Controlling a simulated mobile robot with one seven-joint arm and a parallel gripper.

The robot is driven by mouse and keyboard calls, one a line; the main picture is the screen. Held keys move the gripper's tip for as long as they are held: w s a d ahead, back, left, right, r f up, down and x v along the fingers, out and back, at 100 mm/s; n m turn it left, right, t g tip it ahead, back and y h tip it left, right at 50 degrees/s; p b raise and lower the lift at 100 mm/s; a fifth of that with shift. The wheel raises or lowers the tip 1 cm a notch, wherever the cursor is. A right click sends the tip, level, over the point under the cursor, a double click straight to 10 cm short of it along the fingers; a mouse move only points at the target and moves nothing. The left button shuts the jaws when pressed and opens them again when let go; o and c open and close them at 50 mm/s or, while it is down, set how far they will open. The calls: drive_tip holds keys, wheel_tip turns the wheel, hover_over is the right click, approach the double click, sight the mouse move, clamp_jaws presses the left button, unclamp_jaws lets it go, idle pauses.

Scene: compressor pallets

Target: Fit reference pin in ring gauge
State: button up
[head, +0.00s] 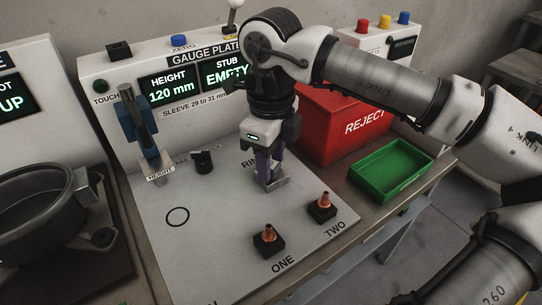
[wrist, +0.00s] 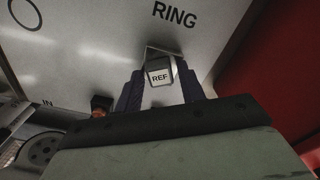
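The reference pin shows in the wrist view as a grey block marked REF (wrist: 160,77), between my two dark fingers. My gripper (head: 269,174) points down at the gauge plate, beside the RING lettering, with its fingers against the sides of the REF block. A grey metal piece (head: 275,184), perhaps the ring gauge, stands around or just behind the fingertips; its thin pale edge shows past the block in the wrist view (wrist: 165,50). The pin's lower end is hidden, so I cannot tell whether it is inside a bore.
Copper-tipped stubs stand at ONE (head: 268,239) and TWO (head: 322,207). A blue height gauge (head: 143,127) and a small black knob (head: 203,161) are to the left. The red reject bin (head: 325,145) and green tray (head: 391,168) are to the right. The plate's front left is clear.

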drive_tip(key=shift+o, duration=1.1)
wheel_tip(320, 180, up, 14)
drive_tip(key=p, duration=0.1)
drive_tip(key=shift+f, duration=0.1)
